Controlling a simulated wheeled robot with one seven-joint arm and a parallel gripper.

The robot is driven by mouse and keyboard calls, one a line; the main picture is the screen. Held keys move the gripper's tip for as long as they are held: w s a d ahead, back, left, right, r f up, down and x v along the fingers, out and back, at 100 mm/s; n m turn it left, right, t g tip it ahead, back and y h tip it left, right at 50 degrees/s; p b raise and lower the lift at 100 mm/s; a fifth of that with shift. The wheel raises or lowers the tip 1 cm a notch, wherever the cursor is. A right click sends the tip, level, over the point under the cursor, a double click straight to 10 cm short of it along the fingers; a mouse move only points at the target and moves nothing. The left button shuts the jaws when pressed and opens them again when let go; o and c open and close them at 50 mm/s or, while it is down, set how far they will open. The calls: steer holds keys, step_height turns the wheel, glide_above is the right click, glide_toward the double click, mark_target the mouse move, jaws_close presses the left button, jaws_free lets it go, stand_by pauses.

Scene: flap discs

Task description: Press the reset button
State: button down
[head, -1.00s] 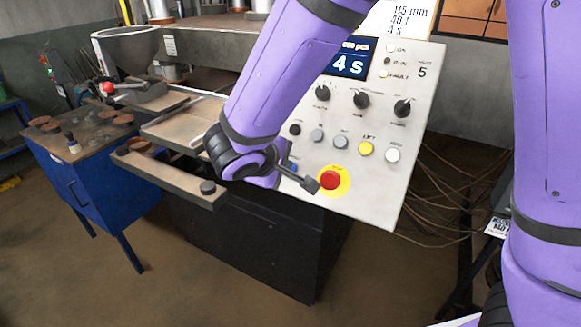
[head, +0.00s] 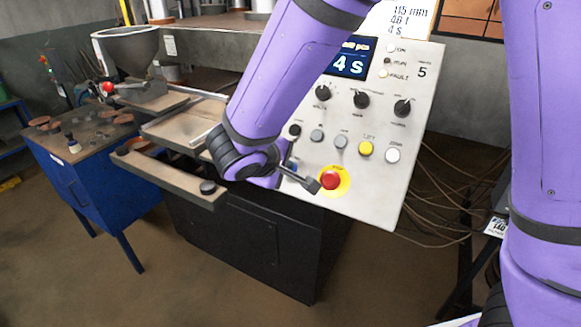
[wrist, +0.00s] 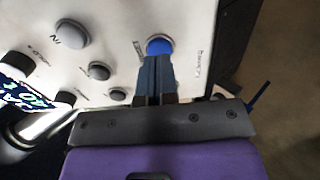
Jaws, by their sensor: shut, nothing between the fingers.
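The blue button (wrist: 159,46) sits on the pale control panel (wrist: 120,20) in the wrist view; its small label is not legible. In the head view a little of the blue button (head: 291,165) shows beside my wrist. My gripper (wrist: 158,62) is shut and empty. Its fingertips line up with the blue button and cover its lower edge in the wrist view. I cannot tell whether they touch it.
A red button on a yellow disc (head: 330,180) is close to the right of my wrist. Grey buttons, a yellow button (head: 366,148), a white button (head: 393,155) and dark knobs (head: 361,100) share the panel. A blue bench (head: 85,190) stands left.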

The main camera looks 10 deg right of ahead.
steer(key=shift+x, duration=1.05)
stand_by(0.8)
steer(key=shift+s, duration=0.1)
steer(key=v, duration=0.8)
stand_by(0.5)
steer(key=s+d+r+m+g+y, duration=0.15)
steer(key=s+d+r+m, duration=0.3)
steer(key=d, duration=0.65)
steer(key=s+d+r+m+g+y, duration=0.1)
steer(key=s+d+r+m+g, duration=0.4)
steer(key=d, duration=0.6)
steer(key=s+d+r+t+y, duration=0.3)
steer(key=s+r+t, duration=0.1)
steer(key=s, duration=0.3)
steer(key=shift+s+d+m+y, duration=0.3)
steer(key=shift+d+m+y, duration=0.05)
steer(key=shift+m, duration=0.1)
stand_by(1.4)
